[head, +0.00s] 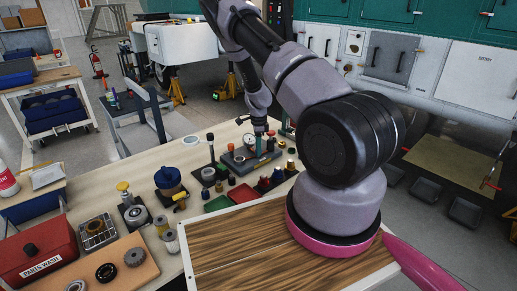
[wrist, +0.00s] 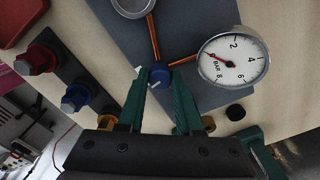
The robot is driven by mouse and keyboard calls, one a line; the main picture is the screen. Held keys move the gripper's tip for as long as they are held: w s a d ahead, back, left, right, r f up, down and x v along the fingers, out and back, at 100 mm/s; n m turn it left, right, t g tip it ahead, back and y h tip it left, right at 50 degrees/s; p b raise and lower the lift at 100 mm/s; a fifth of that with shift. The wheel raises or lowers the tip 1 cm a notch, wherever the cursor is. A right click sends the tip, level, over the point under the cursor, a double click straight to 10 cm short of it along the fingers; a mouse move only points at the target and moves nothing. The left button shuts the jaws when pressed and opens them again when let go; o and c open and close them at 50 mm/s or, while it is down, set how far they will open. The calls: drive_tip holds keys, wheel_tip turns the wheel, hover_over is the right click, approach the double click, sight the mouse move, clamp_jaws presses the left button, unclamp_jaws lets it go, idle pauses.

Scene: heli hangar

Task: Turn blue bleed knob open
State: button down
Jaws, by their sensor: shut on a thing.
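The blue bleed knob (wrist: 161,74) sits on a grey plate (wrist: 203,88), where copper pipes meet. My gripper (wrist: 160,82) has its green fingers on both sides of this knob and is shut on it. In the head view my gripper (head: 264,143) reaches down to the gauge block on the bench, and the knob is hidden there. A round white pressure gauge (wrist: 233,58) stands right of the knob, its red needle near the low end of the scale. The gauge also shows in the head view (head: 249,140).
Left of the plate in the wrist view, a dark strip carries another blue knob (wrist: 76,98) and a red knob (wrist: 38,58). A black cap (wrist: 235,112) lies at right. The bench (head: 155,165) holds several small parts, a green tray (head: 217,203) and a red box (head: 37,251).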

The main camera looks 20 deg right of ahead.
drive_tip(key=n, duration=1.1)
drive_tip(key=shift+n, duration=2.6)
drive_tip(key=c, duration=0.6)
unclamp_jaws()
wheel_tip(320, 180, up, 11)
drive_tip(key=shift+f, duration=0.1)
